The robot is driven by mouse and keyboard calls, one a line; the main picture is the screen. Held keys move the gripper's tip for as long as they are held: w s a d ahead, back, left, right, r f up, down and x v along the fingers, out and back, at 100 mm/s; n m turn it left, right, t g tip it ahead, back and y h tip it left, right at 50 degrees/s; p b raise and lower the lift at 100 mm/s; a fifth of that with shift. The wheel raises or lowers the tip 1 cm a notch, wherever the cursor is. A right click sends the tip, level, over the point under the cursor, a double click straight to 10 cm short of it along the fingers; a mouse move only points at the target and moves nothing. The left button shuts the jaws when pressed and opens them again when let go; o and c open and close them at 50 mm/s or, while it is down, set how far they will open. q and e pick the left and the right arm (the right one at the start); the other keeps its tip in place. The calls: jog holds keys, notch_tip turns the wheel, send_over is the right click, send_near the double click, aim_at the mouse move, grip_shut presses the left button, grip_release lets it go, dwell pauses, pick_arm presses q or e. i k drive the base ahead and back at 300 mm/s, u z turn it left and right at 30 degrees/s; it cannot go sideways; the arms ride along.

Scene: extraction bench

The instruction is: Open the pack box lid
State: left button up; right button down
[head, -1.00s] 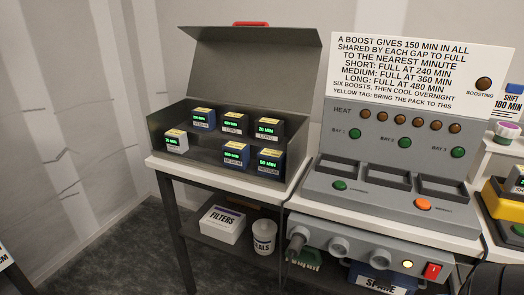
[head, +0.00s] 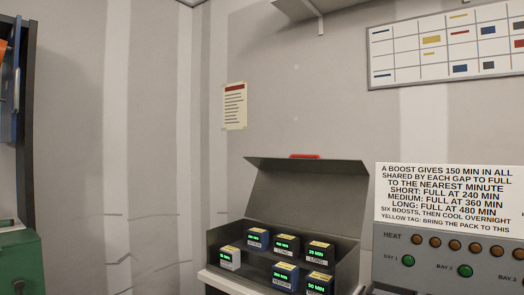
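The pack box (head: 214,239) is a dark grey box on the white-topped bench, low in the middle of the head view. Its lid (head: 305,192) stands up and leans back, open, with a red handle (head: 304,156) on its top edge. Neither of my grippers is in view.
The charger panel (head: 450,245) with a white text sign (head: 447,198) stands to the right of the box. A green object (head: 20,262) is at the lower left. A wall shelf (head: 310,8), a paper notice (head: 235,106) and a chart board (head: 447,45) are on the wall.

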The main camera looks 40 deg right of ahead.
aim_at(312, 192)
jog(key=u, duration=0.1)
jog(key=i, duration=1.15)
jog(key=z, duration=0.4)
